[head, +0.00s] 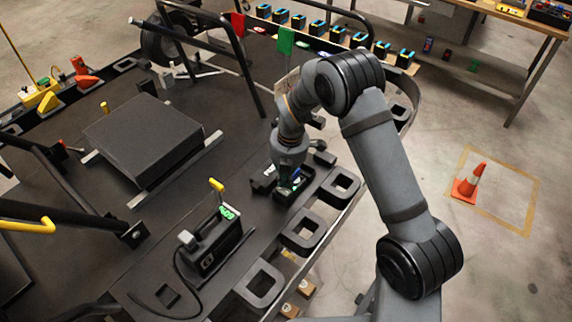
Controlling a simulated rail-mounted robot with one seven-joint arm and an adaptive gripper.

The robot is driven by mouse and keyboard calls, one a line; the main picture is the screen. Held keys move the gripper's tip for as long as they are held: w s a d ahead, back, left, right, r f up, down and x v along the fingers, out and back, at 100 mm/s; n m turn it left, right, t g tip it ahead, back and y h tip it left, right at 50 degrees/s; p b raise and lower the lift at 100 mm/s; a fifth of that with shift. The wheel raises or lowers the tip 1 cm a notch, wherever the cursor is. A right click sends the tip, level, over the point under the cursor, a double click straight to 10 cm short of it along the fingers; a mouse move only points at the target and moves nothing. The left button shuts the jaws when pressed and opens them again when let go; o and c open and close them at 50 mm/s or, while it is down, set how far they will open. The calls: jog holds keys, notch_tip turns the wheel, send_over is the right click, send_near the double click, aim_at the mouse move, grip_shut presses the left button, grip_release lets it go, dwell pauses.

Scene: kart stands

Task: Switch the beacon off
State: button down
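I cannot single out the beacon with certainty. A yellow unit (31,93) with a small red part and an upright yellow pole stands at the far left of the dark deck, and could be it. A black box device (212,243) with a yellow-topped lever, a green lit display and a cable stands at the front middle. My gripper (289,190) points down at the deck's right side, right of the black device and apart from it. It is over or in a small dark tray (264,184) with blue and green bits. Its fingers are too small and dark to read.
A raised black block (143,140) sits mid-deck, with black tube frames around it. Square black rings (304,230) line the right edge. Red and green flags (286,41) and a row of blue-black boxes (299,21) stand behind. An orange cone (469,183) is on the floor.

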aim_at(288, 191)
notch_tip(288, 191, up, 13)
jog(key=s+d, duration=0.1)
jog(key=shift+d+b, duration=0.15)
jog(key=shift+b, duration=0.25)
jog(key=c, duration=2.5)
grip_release()
jog(key=shift+c, duration=0.2)
